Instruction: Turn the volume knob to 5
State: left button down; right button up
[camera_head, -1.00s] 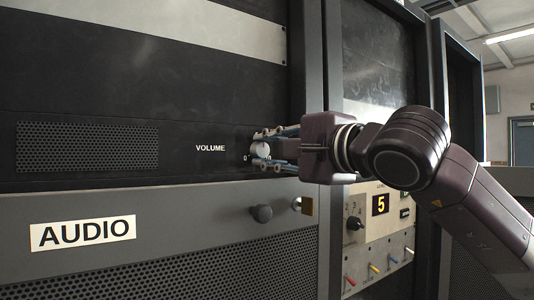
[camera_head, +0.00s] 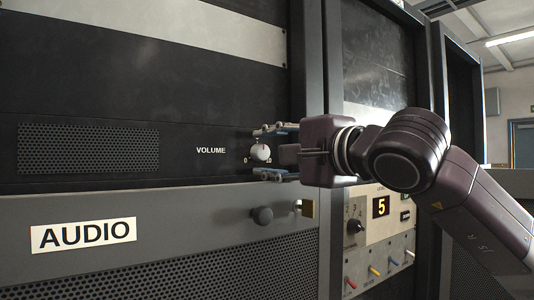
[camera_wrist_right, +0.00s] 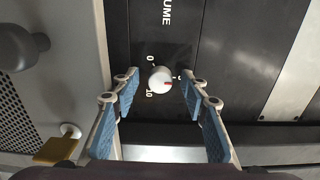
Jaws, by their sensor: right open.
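The white volume knob (camera_head: 260,152) stands on the dark audio panel, right of the word VOLUME. Its red mark points about straight up in the head view. In the right wrist view the knob (camera_wrist_right: 160,80) lies between the fingertips, with its red mark pointing right. The digits 0 and 10 show beside it; another label at its right is too small to read surely. My right gripper (camera_head: 275,153) is open, its blue-padded fingers above and below the knob with gaps to it. It also shows in the right wrist view (camera_wrist_right: 159,92). My left gripper is not in view.
A second rack to the right has a lit display (camera_head: 381,205) reading 5, a dark dial (camera_head: 354,226) and several coloured levers. A perforated grille (camera_head: 88,148) lies left.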

jog(key=v, duration=1.2)
